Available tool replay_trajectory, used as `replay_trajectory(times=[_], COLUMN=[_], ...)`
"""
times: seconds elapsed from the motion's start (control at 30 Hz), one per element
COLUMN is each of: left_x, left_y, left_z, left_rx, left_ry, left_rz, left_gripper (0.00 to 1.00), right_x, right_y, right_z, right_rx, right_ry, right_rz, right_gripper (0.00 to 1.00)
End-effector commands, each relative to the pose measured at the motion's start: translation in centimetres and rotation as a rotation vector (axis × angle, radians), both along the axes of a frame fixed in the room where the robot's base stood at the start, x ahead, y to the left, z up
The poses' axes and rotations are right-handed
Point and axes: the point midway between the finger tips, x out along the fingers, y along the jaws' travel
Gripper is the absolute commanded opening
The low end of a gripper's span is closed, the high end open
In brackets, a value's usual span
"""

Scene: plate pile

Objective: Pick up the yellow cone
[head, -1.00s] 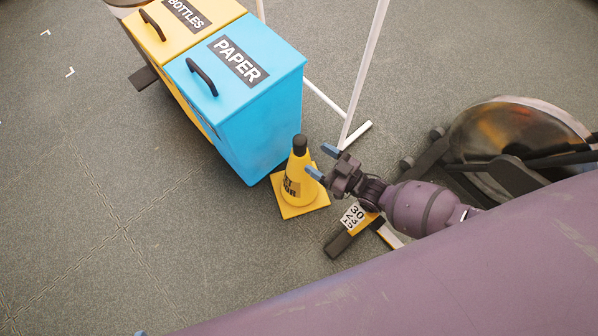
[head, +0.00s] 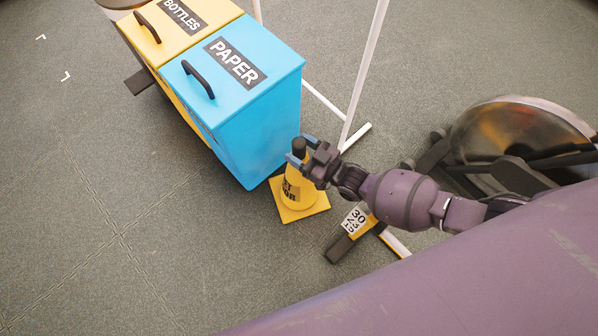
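The yellow cone (head: 296,190) has a black top and dark lettering. It stands upright on its square yellow base on the floor, close to the front corner of the blue bin. My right gripper (head: 299,148) is at the cone's top, with its blue-tipped fingers spread on either side of the black tip. The fingers look open, and I cannot tell whether either touches the cone. The gripper and wrist hide part of the cone's upper right side. My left gripper is out of view.
The blue PAPER bin (head: 262,115) and yellow BOTTLES bin (head: 168,47) stand behind and left of the cone. A white pole (head: 364,75) rises behind it. A marked yellow block (head: 357,222) and a large wheel-like machine (head: 515,140) are right. Floor at left is clear.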

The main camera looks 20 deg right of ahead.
Motion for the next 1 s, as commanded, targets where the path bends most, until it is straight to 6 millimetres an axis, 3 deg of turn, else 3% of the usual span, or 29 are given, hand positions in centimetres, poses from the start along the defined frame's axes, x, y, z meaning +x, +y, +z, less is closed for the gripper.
replay_trajectory(times=[0.03,0.37,1.0], left_x=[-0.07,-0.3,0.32], left_y=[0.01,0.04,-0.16], left_z=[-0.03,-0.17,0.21], left_rx=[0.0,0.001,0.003], left_ry=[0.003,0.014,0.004], left_rz=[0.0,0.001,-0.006], left_gripper=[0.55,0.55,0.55], right_x=[-0.01,-0.04,0.3], right_y=[0.0,-0.01,0.05], right_z=[0.0,-0.01,0.94], right_rx=[0.0,0.0,0.004], right_ry=[0.0,0.0,-0.007], right_rz=[0.0,0.0,0.0], right_gripper=[0.51,0.01,0.0])
